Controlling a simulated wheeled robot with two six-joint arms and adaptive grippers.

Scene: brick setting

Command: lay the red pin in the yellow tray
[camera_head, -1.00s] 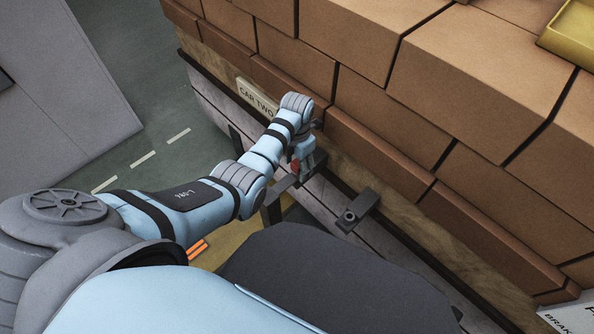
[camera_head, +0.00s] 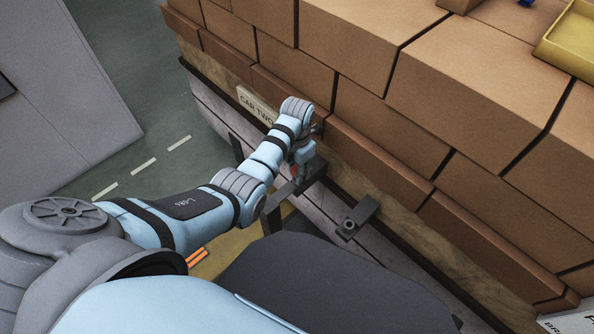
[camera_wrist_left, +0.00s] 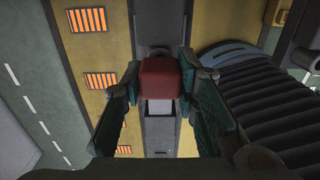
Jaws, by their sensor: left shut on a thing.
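The red pin (camera_wrist_left: 160,78) shows as a red block-shaped head between the two fingertips in the left wrist view. My left gripper (camera_wrist_left: 160,88) is shut on it. In the head view my left gripper (camera_head: 299,165) is low beside the brick stack, at a dark metal bracket (camera_head: 279,200), and only a little red of the pin (camera_head: 294,169) shows. Whether the pin is still seated in the bracket cannot be told. The yellow tray (camera_head: 570,40) is on top of the bricks at the top right, partly cut off. My right gripper is not in view.
Brown bricks (camera_head: 375,130) form a stepped stack beside my arm. A second bracket (camera_head: 357,218) with a round hole juts out to the right of the gripper. A blue thing (camera_head: 526,3) lies near the tray.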

